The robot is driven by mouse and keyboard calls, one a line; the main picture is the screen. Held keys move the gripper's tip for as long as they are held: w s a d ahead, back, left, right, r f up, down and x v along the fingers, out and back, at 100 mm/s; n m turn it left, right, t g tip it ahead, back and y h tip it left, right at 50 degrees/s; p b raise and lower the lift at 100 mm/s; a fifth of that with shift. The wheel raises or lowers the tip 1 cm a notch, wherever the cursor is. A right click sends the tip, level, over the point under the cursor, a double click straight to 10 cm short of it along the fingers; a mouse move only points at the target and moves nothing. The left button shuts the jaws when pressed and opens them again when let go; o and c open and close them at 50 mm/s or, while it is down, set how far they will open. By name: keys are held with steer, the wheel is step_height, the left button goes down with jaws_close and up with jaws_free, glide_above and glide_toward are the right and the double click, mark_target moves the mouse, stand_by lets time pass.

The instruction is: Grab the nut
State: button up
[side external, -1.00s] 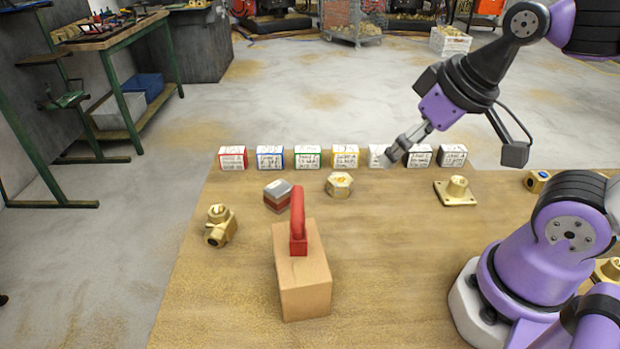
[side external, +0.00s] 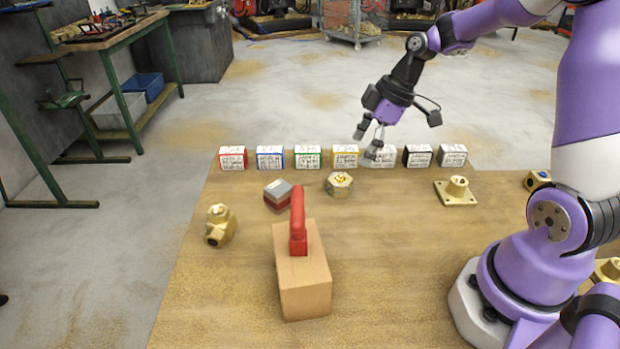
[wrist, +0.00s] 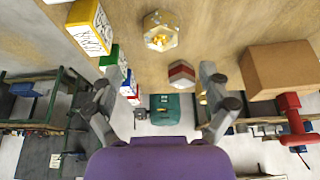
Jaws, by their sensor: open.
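The nut is a brass hexagonal piece (side external: 339,184) lying on the wooden table just in front of the row of small boxes. It also shows at the top centre of the wrist view (wrist: 160,30). My gripper (side external: 366,143) hangs in the air above and behind the nut, near the yellow and white boxes, with its fingers spread and nothing between them. In the wrist view the two fingers (wrist: 157,82) stand wide apart, and the nut lies beyond their tips, not between them.
Several labelled boxes (side external: 307,157) line the far table edge. A red-and-grey block (side external: 278,195) lies left of the nut. A brown block with a red handle (side external: 303,285), a brass valve (side external: 219,226) and a flanged brass part (side external: 457,191) stand around.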

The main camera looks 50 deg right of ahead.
mark_target(342, 179)
steer(key=x, duration=0.8)
steer(key=shift+a+f, duration=0.1)
steer(key=shift+f, duration=0.1)
jaws_close()
